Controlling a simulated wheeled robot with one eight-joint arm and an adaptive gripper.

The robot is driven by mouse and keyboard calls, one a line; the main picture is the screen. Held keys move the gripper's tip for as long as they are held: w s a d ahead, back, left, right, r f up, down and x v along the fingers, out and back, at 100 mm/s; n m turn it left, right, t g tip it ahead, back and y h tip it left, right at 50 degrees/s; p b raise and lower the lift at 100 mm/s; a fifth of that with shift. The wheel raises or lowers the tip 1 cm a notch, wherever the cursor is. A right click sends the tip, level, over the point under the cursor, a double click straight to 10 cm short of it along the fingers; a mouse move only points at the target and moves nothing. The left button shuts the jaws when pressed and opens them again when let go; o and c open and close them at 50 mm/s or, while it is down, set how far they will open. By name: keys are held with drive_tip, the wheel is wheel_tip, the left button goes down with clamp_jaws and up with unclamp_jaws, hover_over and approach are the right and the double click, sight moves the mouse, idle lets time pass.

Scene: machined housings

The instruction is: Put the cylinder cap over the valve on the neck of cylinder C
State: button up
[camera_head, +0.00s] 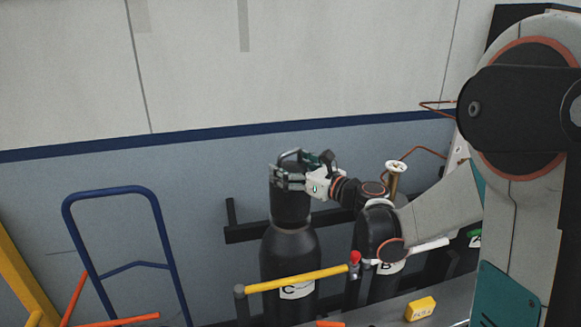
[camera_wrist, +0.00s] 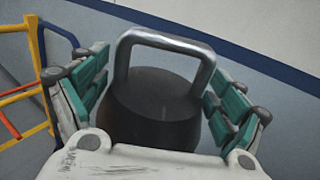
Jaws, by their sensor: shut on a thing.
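Cylinder C (camera_head: 287,262) is a black cylinder with a white "C" label, standing upright at the wall in the head view. The cylinder cap (camera_head: 291,207) is dark and round and sits at the top of cylinder C's neck. Its metal handle and dark top show in the wrist view (camera_wrist: 152,100). My gripper (camera_head: 290,176) is shut on the cap, with its teal-padded fingers on both sides of it in the wrist view (camera_wrist: 158,98). The valve is not visible; the cap and gripper cover that place. I cannot tell whether the cap is fully seated.
Cylinder B (camera_head: 385,282) stands to the right with a pale valve handwheel (camera_head: 396,167) on top. A yellow bar (camera_head: 297,279) crosses in front of the cylinders. A yellow block (camera_head: 420,308) lies at lower right. A blue hand truck (camera_head: 110,193) stands left.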

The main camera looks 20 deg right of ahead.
drive_tip(key=shift+f+b, duration=0.9)
drive_tip(key=shift+f, duration=0.25)
drive_tip(key=o, duration=1.8)
drive_tip(key=v, duration=1.2)
